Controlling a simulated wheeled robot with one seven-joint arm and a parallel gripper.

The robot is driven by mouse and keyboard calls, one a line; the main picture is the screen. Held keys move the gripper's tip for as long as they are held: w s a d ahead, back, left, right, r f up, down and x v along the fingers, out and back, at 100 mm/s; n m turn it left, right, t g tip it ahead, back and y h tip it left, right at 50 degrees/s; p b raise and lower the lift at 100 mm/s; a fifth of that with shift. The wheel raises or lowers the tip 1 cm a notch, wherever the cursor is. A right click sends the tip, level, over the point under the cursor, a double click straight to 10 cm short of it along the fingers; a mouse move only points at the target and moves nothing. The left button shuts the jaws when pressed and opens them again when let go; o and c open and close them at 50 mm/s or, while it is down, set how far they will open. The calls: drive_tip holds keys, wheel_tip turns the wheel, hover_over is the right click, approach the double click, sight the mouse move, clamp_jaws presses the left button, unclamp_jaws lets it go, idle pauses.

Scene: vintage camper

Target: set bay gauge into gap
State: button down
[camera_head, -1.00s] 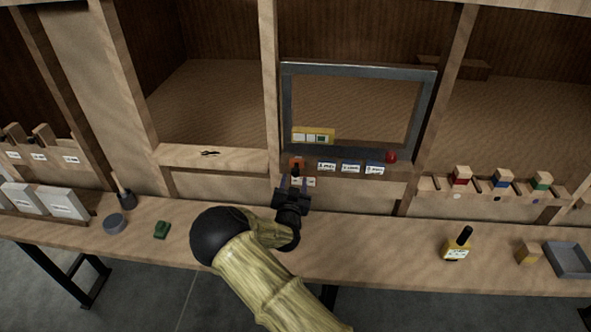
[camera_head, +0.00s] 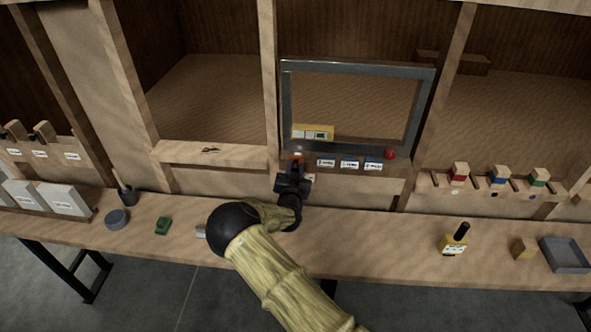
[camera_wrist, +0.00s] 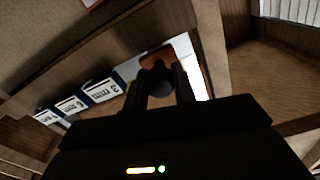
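The orange piece (camera_head: 297,155) sits at the left end of the rail under the metal window frame. In the wrist view it shows as an orange-brown block (camera_wrist: 157,57) with a dark rounded knob (camera_wrist: 160,78) in front. I cannot tell for sure that this is the bay gauge. My gripper (camera_head: 296,168) is right at it, and in the wrist view my fingers (camera_wrist: 161,88) stand on either side of the knob. Whether they press on it is not clear. Three blue and white labelled tags (camera_head: 349,165) are to its right, one reading 3 mm. The gap is not clearly visible.
The grey metal frame (camera_head: 429,108) stands above the rail, with a yellow level-like block (camera_head: 312,132) inside and a red knob (camera_head: 390,154) at its lower right.

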sight(297, 161)
drive_tip(key=shift+w+f+b, duration=0.3)
drive_tip(key=shift+w+b, duration=0.3)
drive_tip(key=shift+b, duration=0.2)
drive_tip(key=shift+w+b, duration=0.95)
drive_tip(key=shift+w+r+b, duration=0.1)
drive_tip(key=shift+w+b, duration=0.3)
drive_tip(key=shift+w, duration=0.1)
drive_tip(key=shift+d+r, duration=0.1)
drive_tip(key=shift+r, duration=0.15)
